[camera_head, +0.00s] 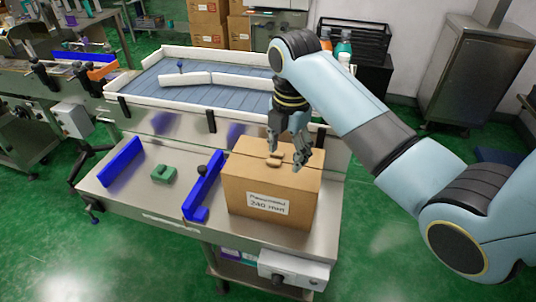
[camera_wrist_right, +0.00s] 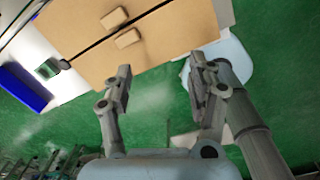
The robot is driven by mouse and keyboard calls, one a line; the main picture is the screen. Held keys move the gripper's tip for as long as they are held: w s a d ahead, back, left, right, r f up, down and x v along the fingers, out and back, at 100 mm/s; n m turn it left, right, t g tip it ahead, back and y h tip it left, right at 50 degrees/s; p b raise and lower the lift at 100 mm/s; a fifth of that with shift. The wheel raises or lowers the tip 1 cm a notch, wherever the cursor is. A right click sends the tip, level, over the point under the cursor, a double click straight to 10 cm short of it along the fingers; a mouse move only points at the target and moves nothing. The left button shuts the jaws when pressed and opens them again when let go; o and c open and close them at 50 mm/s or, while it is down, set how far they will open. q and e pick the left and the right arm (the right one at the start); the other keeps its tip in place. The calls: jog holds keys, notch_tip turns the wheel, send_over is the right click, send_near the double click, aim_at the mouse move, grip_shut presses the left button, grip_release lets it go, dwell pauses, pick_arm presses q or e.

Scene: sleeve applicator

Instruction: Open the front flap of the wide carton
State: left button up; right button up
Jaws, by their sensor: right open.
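The wide carton (camera_head: 258,190) stands upright on the steel table, with a white label reading 240 mm on its front side. Its top flaps look shut along a seam, with a small tan tab on each side of the seam. The front flap (camera_head: 245,168) lies flat and bears the nearer tab (camera_head: 274,162). My right gripper (camera_head: 286,156) is open and empty, pointing down over the carton top near the tabs. In the right wrist view the open fingers (camera_wrist_right: 160,75) are beside the carton top (camera_wrist_right: 165,35) with nothing between them. My left gripper is not in view.
A blue bracket (camera_head: 203,187) stands close left of the carton, with another blue bar (camera_head: 120,162) further left. A green block (camera_head: 164,174) lies between them. A conveyor (camera_head: 200,82) with white rails runs behind. A control box (camera_head: 293,270) hangs at the table's front edge.

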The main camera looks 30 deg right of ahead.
aim_at(273, 163)
jog(key=w+r+n, duration=0.4)
jog(key=w+n, duration=0.1)
jog(key=shift+g, duration=0.3)
jog(key=f, duration=1)
jog(key=shift+s+a+f, duration=0.1)
jog(key=shift+s+a, duration=0.1)
jog(key=shift+c, duration=0.4)
grip_shut()
